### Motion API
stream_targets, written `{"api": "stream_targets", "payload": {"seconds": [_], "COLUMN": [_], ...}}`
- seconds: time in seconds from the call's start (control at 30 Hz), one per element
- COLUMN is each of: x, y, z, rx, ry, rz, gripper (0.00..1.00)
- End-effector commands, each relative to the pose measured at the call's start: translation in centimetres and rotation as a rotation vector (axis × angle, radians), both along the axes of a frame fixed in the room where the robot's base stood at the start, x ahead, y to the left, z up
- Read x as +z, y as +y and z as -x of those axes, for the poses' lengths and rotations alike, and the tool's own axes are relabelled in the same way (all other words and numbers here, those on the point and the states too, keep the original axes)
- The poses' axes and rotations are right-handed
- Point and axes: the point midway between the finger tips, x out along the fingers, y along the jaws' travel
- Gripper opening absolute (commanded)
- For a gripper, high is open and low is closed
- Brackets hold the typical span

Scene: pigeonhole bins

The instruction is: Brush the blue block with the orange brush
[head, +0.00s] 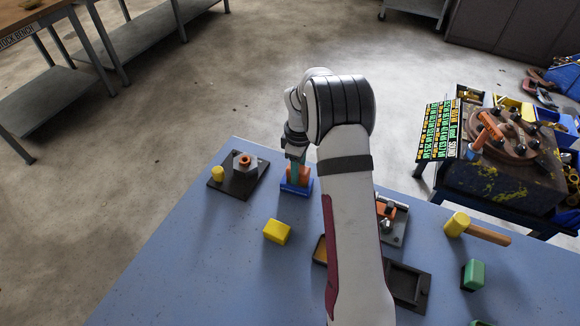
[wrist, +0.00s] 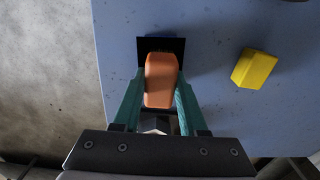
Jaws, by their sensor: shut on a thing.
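My gripper (head: 296,166) is shut on the orange brush, its teal fingers on both sides of it. The orange brush (wrist: 161,80) shows between the fingers in the wrist view, and a little of its orange (head: 303,176) shows below the gripper in the head view. The blue block (head: 296,188) is on the table directly below the gripper and the brush. In the wrist view a dark square patch lies under the brush; I cannot tell whether it is bristles or shadow. Whether the brush touches the block is hidden.
A yellow block (head: 277,232) sits nearby, also in the wrist view (wrist: 255,68). A grey block with an orange knob stands on a dark plate (head: 232,187) to the left. A mallet (head: 475,229), a green block (head: 473,274) and a dark tray (head: 408,285) are to the right.

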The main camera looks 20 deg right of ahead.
Motion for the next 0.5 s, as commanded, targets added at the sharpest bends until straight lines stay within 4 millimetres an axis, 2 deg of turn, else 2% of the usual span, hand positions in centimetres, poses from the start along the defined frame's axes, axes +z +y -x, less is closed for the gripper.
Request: {"api": "stream_targets", "payload": {"seconds": [0.37,0.43,0.5], "x": [0.0,0.3,1.9], "y": [-2.7,-2.8,-2.8], "z": [2.2,2.3,2.2], "rx": [0.0,0.001,0.0], "ry": [0.001,0.0,-0.004], "rz": [0.001,0.001,0.002], "gripper": [0.0,0.0,0.0]}}
